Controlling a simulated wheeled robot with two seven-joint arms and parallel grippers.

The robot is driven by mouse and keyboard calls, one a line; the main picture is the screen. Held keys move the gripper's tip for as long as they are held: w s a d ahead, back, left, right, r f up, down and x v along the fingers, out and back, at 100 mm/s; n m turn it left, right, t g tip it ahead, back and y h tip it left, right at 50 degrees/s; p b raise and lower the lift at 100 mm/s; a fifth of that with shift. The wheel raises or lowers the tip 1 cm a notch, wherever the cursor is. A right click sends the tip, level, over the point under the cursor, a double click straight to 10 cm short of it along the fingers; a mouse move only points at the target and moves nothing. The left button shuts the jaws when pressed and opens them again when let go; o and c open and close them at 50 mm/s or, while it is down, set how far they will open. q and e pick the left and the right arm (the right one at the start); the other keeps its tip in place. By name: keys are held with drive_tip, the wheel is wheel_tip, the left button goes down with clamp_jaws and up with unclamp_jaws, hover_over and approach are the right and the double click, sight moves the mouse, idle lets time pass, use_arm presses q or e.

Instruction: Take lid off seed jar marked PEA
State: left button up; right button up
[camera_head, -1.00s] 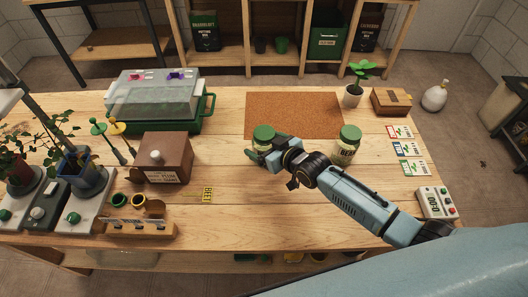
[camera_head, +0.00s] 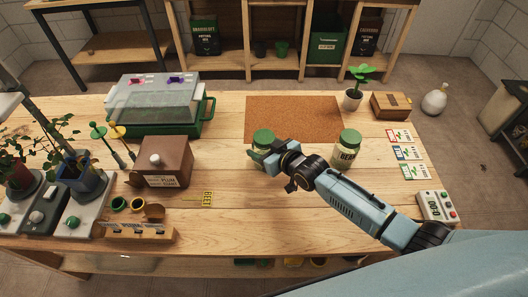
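A glass jar with a green lid (camera_head: 264,136) stands upright on the table at the front edge of the cork mat. Its label is mostly hidden by my gripper, so I cannot read it. My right gripper (camera_head: 262,153) reaches in from the right, low at the jar's body below the lid. Its fingers appear closed around the body, though they are small and partly hidden. A second green-lidded jar (camera_head: 347,152), labelled BEAN, stands to the right, behind my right arm. Both lids are on. My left gripper is not in view.
The cork mat (camera_head: 295,115) is bare. A potted seedling (camera_head: 353,98), a wooden box (camera_head: 390,105), seed packets (camera_head: 406,152) and a timer (camera_head: 436,205) are at the right. A brown box (camera_head: 165,162) and propagator (camera_head: 153,105) are at the left. The front middle is mostly clear.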

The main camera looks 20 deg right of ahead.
sight(264, 136)
wheel_tip(264, 136, up, 10)
drive_tip(key=shift+r+p, duration=0.1)
drive_tip(key=shift+p, duration=0.75)
drive_tip(key=o, duration=0.6)
drive_tip(key=c, duration=0.9)
